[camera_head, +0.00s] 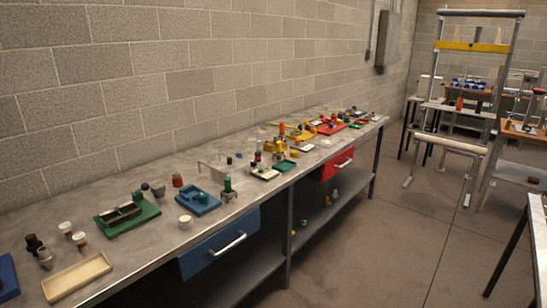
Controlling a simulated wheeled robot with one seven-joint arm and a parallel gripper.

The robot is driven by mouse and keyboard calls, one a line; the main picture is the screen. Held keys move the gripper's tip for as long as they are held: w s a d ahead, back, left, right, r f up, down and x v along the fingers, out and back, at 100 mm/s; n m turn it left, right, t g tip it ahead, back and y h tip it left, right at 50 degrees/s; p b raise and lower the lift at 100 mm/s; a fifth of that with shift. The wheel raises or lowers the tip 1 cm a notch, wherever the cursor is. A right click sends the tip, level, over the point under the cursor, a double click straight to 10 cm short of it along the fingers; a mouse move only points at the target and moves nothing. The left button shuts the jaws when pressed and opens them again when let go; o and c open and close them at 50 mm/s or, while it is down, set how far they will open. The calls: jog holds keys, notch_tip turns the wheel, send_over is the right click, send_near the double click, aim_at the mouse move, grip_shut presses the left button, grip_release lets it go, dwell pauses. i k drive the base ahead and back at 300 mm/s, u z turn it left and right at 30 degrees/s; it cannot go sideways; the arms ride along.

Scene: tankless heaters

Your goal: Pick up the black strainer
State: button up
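I cannot tell for certain which thing is the black strainer. A small black upright piece (34,244) stands at the near left of the long grey workbench (130,263), beside a grey metal fitting (45,260). A smaller dark piece (145,186) stands farther back on the bench, beside a grey cup-like part (158,190). My gripper is not in view.
A beige tray (77,279), a green tray (128,219) and a blue tray (198,202) lie among small parts. A blue drawer (218,246) and a red drawer (340,162) hang under the bench. The floor (390,230) in front is clear.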

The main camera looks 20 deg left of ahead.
aim_at(258, 155)
jog(key=z, duration=0.05)
jog(key=i, duration=1.65)
jog(key=u, duration=0.55)
jog(key=i, duration=0.95)
jog(key=u, duration=1.4)
jog(key=i, duration=0.8)
jog(key=u, duration=0.65)
